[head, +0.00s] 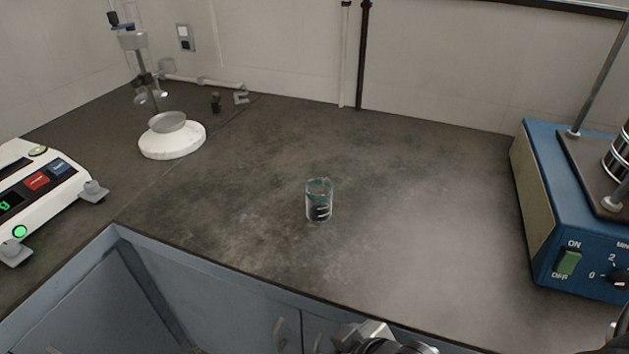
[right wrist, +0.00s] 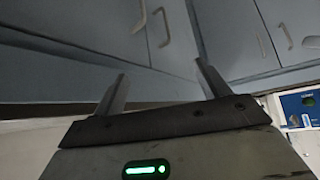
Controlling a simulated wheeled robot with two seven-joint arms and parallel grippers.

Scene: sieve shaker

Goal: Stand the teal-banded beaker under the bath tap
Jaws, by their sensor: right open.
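The teal-banded beaker (head: 319,201) stands upright on the dark counter, near the middle of the head view. It is clear glass with a teal band near the top and dark and white markings lower down. No gripper is near it. My right gripper (right wrist: 160,72) is open and empty in the right wrist view, pointing at the grey-blue cabinet fronts below the counter. A part of my arm shows at the bottom edge of the head view. My left gripper is not in view. I see no bath or tap that I can identify.
A blue shaker (head: 555,225) stands at the right, and a white device with a green light (head: 45,195) at the left. A stand with glassware over a white round base (head: 172,140) is at the back left. The counter (head: 420,190) around the beaker is clear.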

